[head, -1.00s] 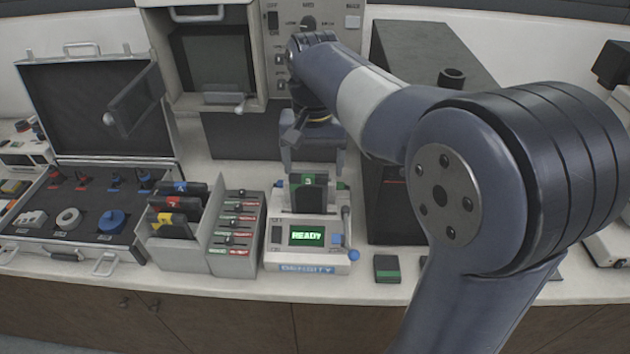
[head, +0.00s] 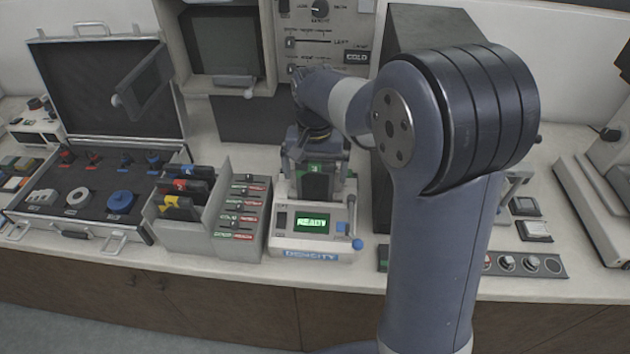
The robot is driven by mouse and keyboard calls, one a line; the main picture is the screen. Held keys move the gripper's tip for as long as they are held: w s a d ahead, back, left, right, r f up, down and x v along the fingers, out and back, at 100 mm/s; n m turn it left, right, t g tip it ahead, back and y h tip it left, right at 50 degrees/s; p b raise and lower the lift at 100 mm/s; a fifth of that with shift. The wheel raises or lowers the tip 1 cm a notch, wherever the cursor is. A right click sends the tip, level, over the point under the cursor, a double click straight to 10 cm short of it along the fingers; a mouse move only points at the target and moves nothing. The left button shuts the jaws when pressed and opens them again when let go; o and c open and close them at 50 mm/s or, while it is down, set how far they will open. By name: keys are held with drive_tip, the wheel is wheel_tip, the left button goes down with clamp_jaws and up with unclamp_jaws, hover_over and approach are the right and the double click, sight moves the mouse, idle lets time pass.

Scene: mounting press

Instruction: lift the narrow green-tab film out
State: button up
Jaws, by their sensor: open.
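A dark film with a green tab marked 3 (head: 316,184) stands upright in the slot of the white density unit (head: 285,237), whose screen reads READY. My gripper (head: 315,168) is open and points down at the film's top, with its fingers near the film's two sides. I cannot tell whether the fingers touch it.
A grey rack (head: 180,238) with blue-, red- and yellow-tab films stands left of the unit, beside a labelled slotted holder (head: 238,242). An open case (head: 60,232) lies further left. The press panel (head: 325,65) rises behind.

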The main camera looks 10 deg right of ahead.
drive_tip(key=shift+f, duration=0.45)
drive_tip(key=c, duration=1.4)
wheel_tip(320, 180, up, 10)
drive_tip(key=shift+r+b, duration=0.1)
drive_tip(key=shift+b, duration=0.25)
drive_tip(key=shift+c, duration=0.2)
